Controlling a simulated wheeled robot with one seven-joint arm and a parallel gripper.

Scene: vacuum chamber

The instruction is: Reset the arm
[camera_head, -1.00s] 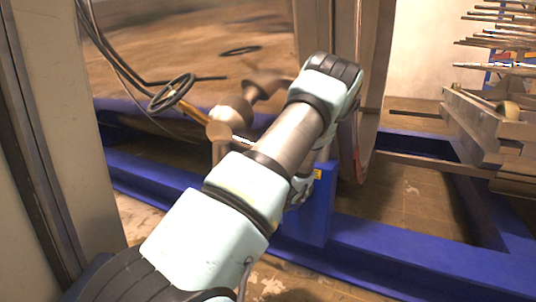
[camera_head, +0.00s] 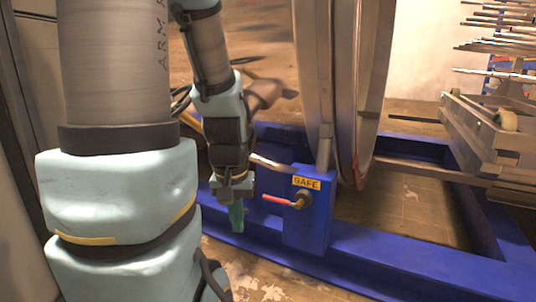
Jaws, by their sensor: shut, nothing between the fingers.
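My arm (camera_head: 120,190) fills the left of the head view, with its forearm coming down to my gripper (camera_head: 237,226) left of the middle. The gripper points down, and its green fingers are shut with nothing between them. It hangs to the left of a blue box (camera_head: 307,228) with a yellow "SAFE" label (camera_head: 306,183) and a red-handled lever (camera_head: 279,200). The lever lies roughly level, pointing left toward the gripper. The gripper appears apart from the lever.
A large round metal chamber flange (camera_head: 345,80) stands behind the box. A blue floor frame (camera_head: 400,254) runs across the lower right. A metal rack with rods (camera_head: 490,125) is at the right. Tan tiled floor (camera_head: 405,205) shows inside the frame.

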